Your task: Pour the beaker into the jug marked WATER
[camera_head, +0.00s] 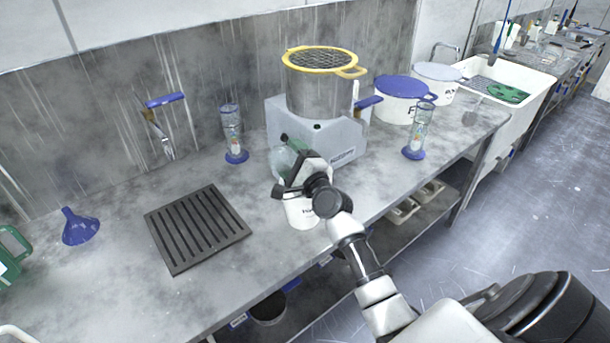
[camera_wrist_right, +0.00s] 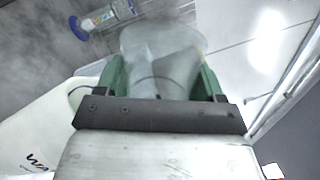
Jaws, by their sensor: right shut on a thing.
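My right gripper (camera_head: 297,176) is shut on a clear glass beaker (camera_head: 284,160), above the worktop in front of the grey machine. The beaker (camera_wrist_right: 160,62) shows between the green finger pads in the right wrist view. It looks tilted in the head view, but its contents cannot be made out. A white jug (camera_head: 299,213) stands just below the gripper, partly hidden by it. In the right wrist view the white jug (camera_wrist_right: 32,132) is at the left, with dark letters starting "WA". My left gripper is not in view.
A grey machine (camera_head: 345,150) with a yellow-rimmed sieve (camera_head: 320,60) stands behind. Measuring cylinders (camera_head: 232,130) (camera_head: 418,132) stand either side of it. A slotted black mat (camera_head: 197,226) and a blue funnel (camera_head: 79,227) lie left. Lidded tubs (camera_head: 402,100) stand right.

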